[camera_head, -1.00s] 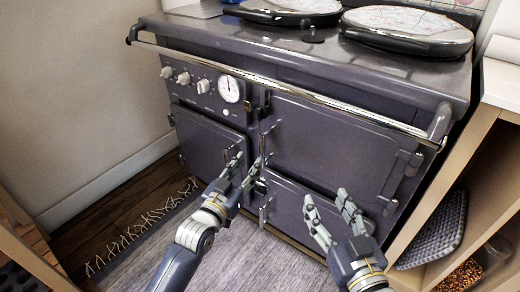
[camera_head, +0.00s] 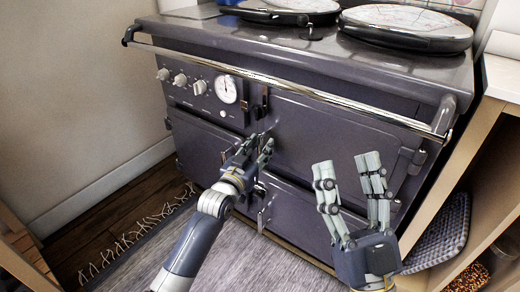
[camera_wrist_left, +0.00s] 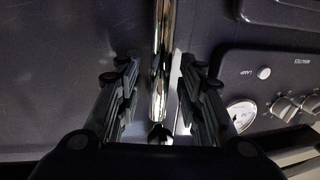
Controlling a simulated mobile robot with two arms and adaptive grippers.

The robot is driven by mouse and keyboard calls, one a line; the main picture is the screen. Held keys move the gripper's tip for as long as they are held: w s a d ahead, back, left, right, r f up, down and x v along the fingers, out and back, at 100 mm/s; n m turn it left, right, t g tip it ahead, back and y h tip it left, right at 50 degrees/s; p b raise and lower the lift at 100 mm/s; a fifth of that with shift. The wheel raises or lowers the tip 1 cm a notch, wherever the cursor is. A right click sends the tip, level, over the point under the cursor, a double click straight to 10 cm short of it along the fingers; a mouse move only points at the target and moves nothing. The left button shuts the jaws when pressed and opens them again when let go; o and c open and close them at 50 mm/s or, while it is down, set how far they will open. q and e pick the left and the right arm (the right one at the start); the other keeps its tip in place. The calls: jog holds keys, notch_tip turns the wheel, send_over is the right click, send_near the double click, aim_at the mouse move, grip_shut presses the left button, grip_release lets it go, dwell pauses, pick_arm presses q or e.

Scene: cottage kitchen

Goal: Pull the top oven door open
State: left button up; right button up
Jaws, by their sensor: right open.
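The top oven door (camera_head: 335,140) is the large dark upper door on the right of the range, and it is closed. A bright upright metal bar, apparently its handle (camera_wrist_left: 161,60), runs between the fingers of my left gripper (camera_wrist_left: 160,95) in the left wrist view. Those fingers are apart, one on each side of the bar; I cannot tell if either touches it. In the head view my left gripper (camera_head: 254,150) is at the door's left edge, partly covering the latch area. My right gripper (camera_head: 348,175) is open and empty in front of the door's lower right part.
A chrome rail (camera_head: 290,88) crosses the range above the doors. The control panel with a gauge (camera_head: 226,89) and knobs is left of the door. A lower left door (camera_head: 205,145) is closed. Wooden shelving (camera_head: 465,160) stands close on the right. A rug (camera_head: 240,255) covers the floor.

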pick_arm(q)
jog(key=shift+w+d, duration=0.1)
jog(key=shift+w, duration=0.05)
jog(key=shift+c, duration=0.2)
grip_shut()
